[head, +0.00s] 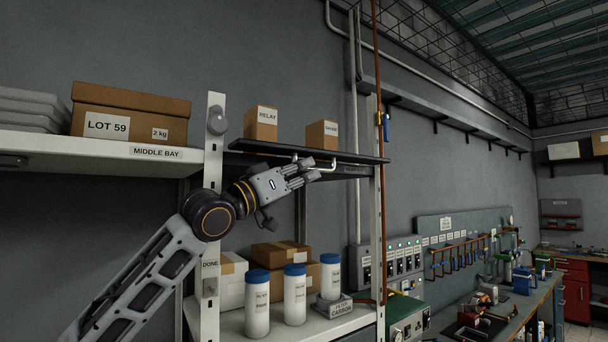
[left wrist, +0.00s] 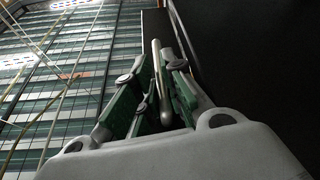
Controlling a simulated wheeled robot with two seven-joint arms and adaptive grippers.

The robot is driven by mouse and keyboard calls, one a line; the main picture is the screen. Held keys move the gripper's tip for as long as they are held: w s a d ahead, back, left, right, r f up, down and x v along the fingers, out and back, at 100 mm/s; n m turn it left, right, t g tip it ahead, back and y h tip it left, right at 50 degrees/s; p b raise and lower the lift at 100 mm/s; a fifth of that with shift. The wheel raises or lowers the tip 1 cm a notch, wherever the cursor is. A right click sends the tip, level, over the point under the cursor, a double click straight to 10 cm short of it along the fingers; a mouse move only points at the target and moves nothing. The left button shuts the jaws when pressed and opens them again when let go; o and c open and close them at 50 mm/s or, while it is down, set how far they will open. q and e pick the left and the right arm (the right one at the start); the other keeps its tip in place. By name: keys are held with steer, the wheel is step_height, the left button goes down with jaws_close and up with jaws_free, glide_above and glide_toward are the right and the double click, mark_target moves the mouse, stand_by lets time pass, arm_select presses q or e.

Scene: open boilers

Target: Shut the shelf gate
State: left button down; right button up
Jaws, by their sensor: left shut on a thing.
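The dark flat panel that looks like the shelf gate (head: 350,158) lies almost level between the two light posts in the head view. A pale bar handle (head: 327,166) hangs at its underside. My left gripper (head: 304,174) is shut on this handle from the left, just below the panel. In the left wrist view the handle (left wrist: 157,70) runs between the green-lined fingers of the gripper (left wrist: 158,95), with a dark surface (left wrist: 250,60) close on the right. The fingers partly hide the handle. My right gripper is not seen.
Two small cartons, the RELAY carton (head: 261,123) and another (head: 322,135), show above the panel. Below stand white bottles with blue lids (head: 295,295) on a lower shelf. A LOT 59 box (head: 130,115) sits on the left shelf. A post (head: 214,150) stands beside my forearm.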

mark_target(303, 148)
arm_select(q)
steer(key=r+n+y, duration=0.1)
steer(key=n, duration=0.2)
steer(key=s+r+n+t+y, duration=0.1)
steer(key=n+y, duration=0.1)
steer(key=n, duration=0.2)
steer(key=d+r+n+t+y, duration=0.1)
steer(key=n, duration=0.2)
steer(key=shift+s+r, duration=0.2)
steer(key=shift+r, duration=0.15)
steer(key=n+y, duration=0.1)
steer(key=n, duration=0.1)
steer(key=r+n, duration=0.1)
steer(key=shift+r+n+y, duration=0.25)
steer(key=shift+n+y, duration=0.15)
steer(key=n, duration=0.1)
steer(key=r+n+y, duration=0.1)
steer(key=n, duration=0.1)
steer(key=w+r+n+g, duration=0.1)
steer(key=n, duration=0.1)
steer(key=shift+a+r+y, duration=0.15)
steer(key=shift+a+y, duration=0.1)
steer(key=shift+y, duration=0.05)
steer(key=shift+w+a+r+n+g+y, duration=0.2)
steer(key=shift+r+n+g, duration=0.1)
steer(key=shift+n, duration=0.35)
steer(key=shift+w+a+r+n+g+y, duration=0.1)
steer(key=shift+w+a+r+n+g, duration=0.15)
steer(key=shift+n, duration=0.4)
steer(key=shift+d+f, duration=0.1)
